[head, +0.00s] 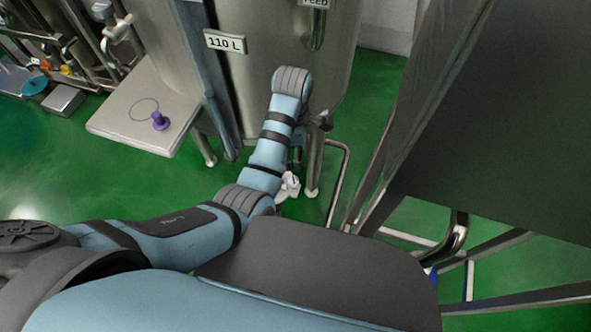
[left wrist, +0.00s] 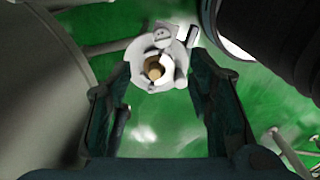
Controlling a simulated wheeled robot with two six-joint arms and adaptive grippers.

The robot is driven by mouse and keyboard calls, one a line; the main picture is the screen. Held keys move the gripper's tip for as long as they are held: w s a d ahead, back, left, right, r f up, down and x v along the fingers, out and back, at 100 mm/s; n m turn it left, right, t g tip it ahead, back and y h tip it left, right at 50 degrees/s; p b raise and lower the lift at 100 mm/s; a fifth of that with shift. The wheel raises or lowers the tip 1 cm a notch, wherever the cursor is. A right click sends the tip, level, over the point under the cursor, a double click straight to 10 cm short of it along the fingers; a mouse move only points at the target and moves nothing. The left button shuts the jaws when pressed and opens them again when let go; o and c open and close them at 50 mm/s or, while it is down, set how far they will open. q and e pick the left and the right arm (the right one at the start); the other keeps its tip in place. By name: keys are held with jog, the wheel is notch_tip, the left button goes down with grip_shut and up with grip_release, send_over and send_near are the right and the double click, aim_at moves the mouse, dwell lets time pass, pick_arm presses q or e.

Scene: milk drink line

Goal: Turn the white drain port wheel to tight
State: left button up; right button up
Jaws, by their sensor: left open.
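The white drain port wheel (left wrist: 137,52) shows in the left wrist view as a pale lobed ring with a tan centre, ahead of my left gripper (left wrist: 160,78). The two dark fingers are open and spread, with the wheel seen between and just beyond their tips. I cannot tell whether they touch it. In the head view a small white part (head: 289,187), likely the wheel, shows low beside my left forearm, partly covered by it. My left gripper is mostly hidden behind my arm there. My right gripper is not in view.
A steel tank (head: 245,95) labelled 110 L stands behind my left arm on legs. A pale platform (head: 130,125) with a purple knob (head: 160,121) is at left. A large dark panel (head: 500,120) with metal framing stands at right. Green floor shows between.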

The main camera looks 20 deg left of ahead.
pick_arm(q)
jog(key=b, duration=0.2)
send_over(294, 180)
jog(key=f, duration=0.4)
jog(key=shift+s+f, duration=0.25)
jog(key=shift+f, duration=0.1)
jog(key=f, duration=0.2)
jog(key=f+b, duration=0.1)
jog(key=f, duration=0.2)
jog(key=f+b, duration=0.1)
jog(key=f, duration=0.2)
jog(key=shift+w+f, duration=0.1)
jog(key=shift+w, duration=0.15)
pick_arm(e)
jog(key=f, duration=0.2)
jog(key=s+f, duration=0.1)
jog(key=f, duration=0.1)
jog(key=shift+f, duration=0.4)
pick_arm(q)
jog(key=shift+c, duration=0.3)
grip_shut()
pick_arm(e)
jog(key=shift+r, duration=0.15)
